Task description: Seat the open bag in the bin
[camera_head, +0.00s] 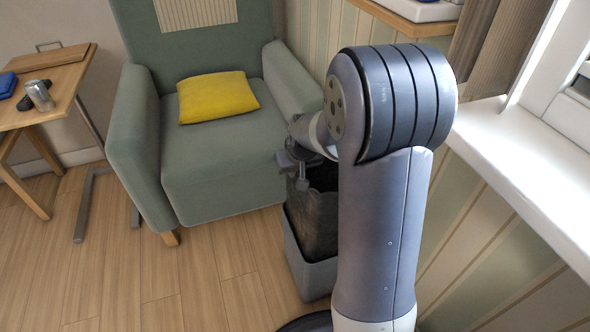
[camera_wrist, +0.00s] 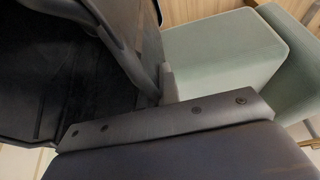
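The dark bag (camera_head: 316,228) is upright with its lower part inside the grey bin (camera_head: 308,279), and its upper part rises well above the bin's rim. My gripper (camera_head: 299,180) is at the bag's upper left edge and appears shut on its rim. In the wrist view the bag's dark, open inside (camera_wrist: 50,75) fills the left side, and my gripper (camera_wrist: 160,85) is at the bag's edge. My arm hides the right side of the bag and bin in the head view. The bag's bottom is hidden in the bin.
A green armchair (camera_head: 215,160) with a yellow cushion (camera_head: 217,97) stands behind and left of the bin. A side table (camera_head: 62,85) with a can (camera_head: 40,95) is at far left. A white windowsill (camera_head: 520,160) is at right. The wooden floor (camera_head: 150,285) left of the bin is clear.

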